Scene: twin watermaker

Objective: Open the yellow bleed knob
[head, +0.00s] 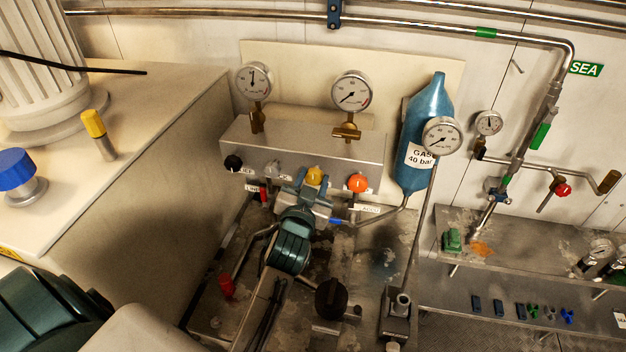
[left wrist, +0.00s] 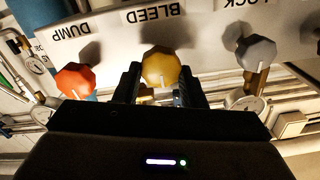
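The yellow bleed knob (head: 315,176) sits on the front of the metal control box, between a grey knob (head: 273,168) and an orange knob (head: 357,183). My left gripper (head: 311,187) is right at the yellow knob. In the left wrist view, the yellow knob (left wrist: 162,68) lies under the BLEED label, between the two dark fingers (left wrist: 160,88). The fingers are spread, one on each side; I cannot tell whether they touch it. The knob's pale mark points toward the gripper. My right gripper is not in view.
The orange DUMP knob (left wrist: 75,80) and grey LOCK knob (left wrist: 256,52) flank the fingers closely. Two gauges (head: 352,91) stand on the metal box (head: 300,150). A blue gas bottle (head: 427,130) is to the right. A black round handle (head: 331,298) stands below.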

